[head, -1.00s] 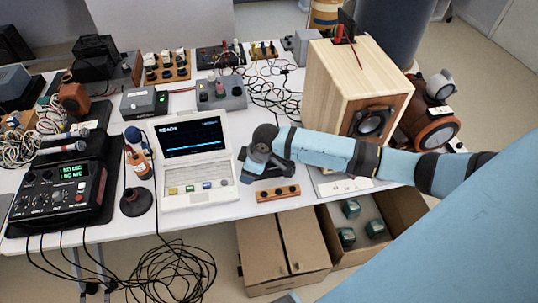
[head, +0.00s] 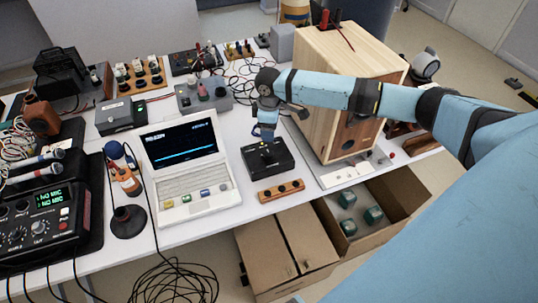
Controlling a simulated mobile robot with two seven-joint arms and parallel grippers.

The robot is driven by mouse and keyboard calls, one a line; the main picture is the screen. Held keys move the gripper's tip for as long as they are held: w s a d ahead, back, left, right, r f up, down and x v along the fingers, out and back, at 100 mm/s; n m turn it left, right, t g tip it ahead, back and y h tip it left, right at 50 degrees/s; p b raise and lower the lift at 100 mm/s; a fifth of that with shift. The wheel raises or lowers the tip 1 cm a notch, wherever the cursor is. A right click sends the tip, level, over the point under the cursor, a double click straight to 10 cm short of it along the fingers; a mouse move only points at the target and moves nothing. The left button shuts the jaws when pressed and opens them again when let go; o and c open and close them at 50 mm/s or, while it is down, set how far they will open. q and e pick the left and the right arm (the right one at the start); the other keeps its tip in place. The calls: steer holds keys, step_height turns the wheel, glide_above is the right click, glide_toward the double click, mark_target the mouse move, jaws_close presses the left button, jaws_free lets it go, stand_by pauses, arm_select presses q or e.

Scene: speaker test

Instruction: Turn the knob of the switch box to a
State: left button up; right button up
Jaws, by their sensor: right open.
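A black box (head: 268,162) with small yellow-green marks on top sits on the white table, right of the laptop; I take it to be the switch box. My right gripper (head: 264,136) points down just above the top of this box, by the knob. It is open. The gripper covers most of the knob, so I cannot tell which mark it points to or whether the fingers touch it. My left gripper is not in view.
A white laptop (head: 182,150) stands open left of the box. A wooden strip with sockets (head: 281,191) lies in front of it. A wooden speaker cabinet (head: 326,100) stands close on the right. Cardboard boxes (head: 290,252) are on the floor in front.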

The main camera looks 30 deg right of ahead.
steer(key=b, duration=0.4)
glide_above(269, 152)
step_height(269, 152, down, 5)
steer(key=shift+s+r, duration=0.1)
steer(key=shift+r, duration=0.1)
step_height(269, 152, down, 5)
steer(key=b, duration=0.5)
steer(key=shift+b, duration=0.4)
steer(key=shift+f+b, duration=0.85)
steer(key=shift+b, duration=0.2)
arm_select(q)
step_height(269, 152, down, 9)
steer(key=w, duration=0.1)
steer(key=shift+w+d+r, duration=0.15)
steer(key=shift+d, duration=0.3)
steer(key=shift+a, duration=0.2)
arm_select(e)
steer(key=c, duration=0.9)
